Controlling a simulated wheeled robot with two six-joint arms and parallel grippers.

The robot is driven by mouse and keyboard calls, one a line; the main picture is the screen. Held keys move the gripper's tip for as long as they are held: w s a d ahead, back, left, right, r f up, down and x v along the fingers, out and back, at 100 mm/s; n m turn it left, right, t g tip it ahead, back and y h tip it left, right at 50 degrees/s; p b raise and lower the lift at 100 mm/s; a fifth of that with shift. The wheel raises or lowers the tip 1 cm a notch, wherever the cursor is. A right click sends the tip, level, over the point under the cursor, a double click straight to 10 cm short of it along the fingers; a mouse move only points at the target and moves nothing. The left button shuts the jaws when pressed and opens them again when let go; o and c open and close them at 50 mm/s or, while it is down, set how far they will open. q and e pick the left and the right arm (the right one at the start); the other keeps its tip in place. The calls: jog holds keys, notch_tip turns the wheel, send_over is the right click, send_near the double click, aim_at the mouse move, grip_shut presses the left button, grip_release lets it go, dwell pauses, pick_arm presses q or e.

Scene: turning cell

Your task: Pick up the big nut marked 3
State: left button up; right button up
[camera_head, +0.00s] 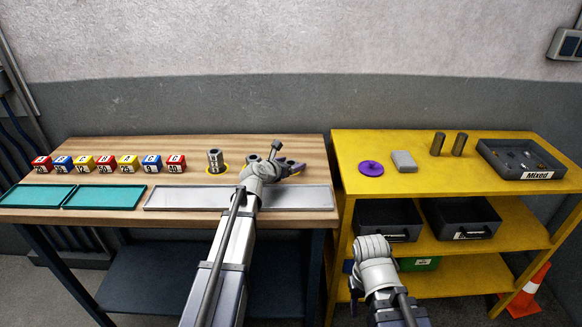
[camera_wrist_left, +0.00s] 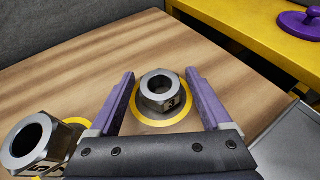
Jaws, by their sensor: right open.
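The big nut marked 3 (camera_wrist_left: 160,88) is a steel hex nut with a round collar, upright in a yellow ring on the wooden bench in the left wrist view. My left gripper (camera_wrist_left: 159,74) is open, with its purple fingers on either side of this nut and apparent gaps to both. In the head view my left gripper (camera_head: 289,167) is over the bench's right part and mostly hides that spot. Another steel nut (camera_wrist_left: 33,146) stands to the left in the wrist view, outside the fingers.
A grey tray (camera_head: 180,198) and teal trays (camera_head: 104,197) line the bench front (camera_head: 311,145). Labelled blocks (camera_head: 106,163) and a steel stack (camera_head: 215,160) stand left. The yellow shelf (camera_head: 345,155) holds a purple disc (camera_head: 371,168), cylinders and a "Mixed" tray (camera_head: 538,175).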

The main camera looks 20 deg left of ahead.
aim_at(290, 163)
pick_arm(q)
grip_shut()
dwell(0.4)
notch_tip(290, 163, up, 10)
jog(key=p, duration=1)
jog(key=shift+a+r, duration=0.1)
